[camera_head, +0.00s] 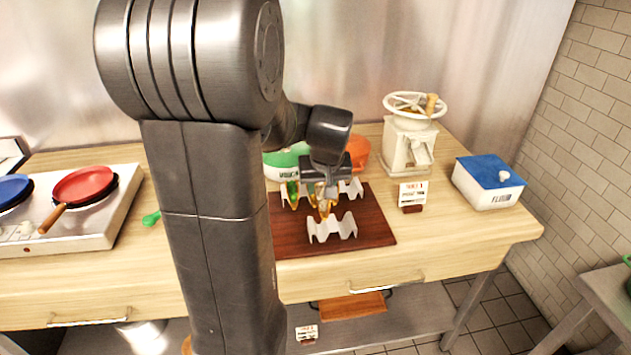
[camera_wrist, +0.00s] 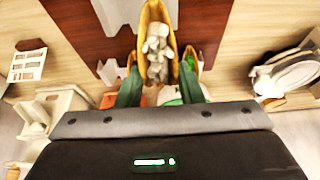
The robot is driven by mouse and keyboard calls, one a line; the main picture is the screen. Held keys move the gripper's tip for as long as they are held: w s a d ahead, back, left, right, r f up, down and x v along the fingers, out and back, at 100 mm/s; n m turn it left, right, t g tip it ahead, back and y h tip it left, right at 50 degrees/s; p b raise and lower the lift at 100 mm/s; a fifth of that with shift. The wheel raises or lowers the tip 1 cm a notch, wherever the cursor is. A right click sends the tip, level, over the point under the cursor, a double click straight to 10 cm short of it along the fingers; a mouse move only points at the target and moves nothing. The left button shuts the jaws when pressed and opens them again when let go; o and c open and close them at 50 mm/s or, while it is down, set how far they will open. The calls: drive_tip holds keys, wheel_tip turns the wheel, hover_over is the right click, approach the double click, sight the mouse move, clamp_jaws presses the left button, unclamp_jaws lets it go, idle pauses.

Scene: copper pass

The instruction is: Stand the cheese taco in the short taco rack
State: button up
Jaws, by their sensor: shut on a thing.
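My gripper (camera_head: 324,196) is shut on a folded yellow taco with pale, lumpy filling, seen in the wrist view (camera_wrist: 157,45); I take it to be the cheese taco. It hangs upright over the dark board, between or above two white wavy racks. The front rack (camera_head: 333,230) looks empty. The rear rack (camera_head: 352,188) is partly hidden by my gripper. Another taco, with green filling (camera_wrist: 190,66), stands at the rear rack, left of my gripper in the head view (camera_head: 291,194). I cannot tell which rack is the short one.
The dark board (camera_head: 375,222) lies on the wooden counter. Behind it are a green tub (camera_head: 286,160) and an orange one (camera_head: 358,150). A white grinder (camera_head: 408,146), a small sign (camera_head: 412,194) and a blue-lidded box (camera_head: 489,184) stand right. A stove (camera_head: 120,215) with pans is left.

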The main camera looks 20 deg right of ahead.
drive_tip(key=shift+f+b, duration=3.4)
drive_tip(key=shift+f, duration=1.2)
drive_tip(key=o, duration=1.1)
drive_tip(key=shift+r, duration=0.1)
drive_tip(key=v, duration=1.3)
drive_tip(key=shift+s+r, duration=0.1)
drive_tip(key=shift+r, duration=0.2)
drive_tip(key=shift+f, duration=0.1)
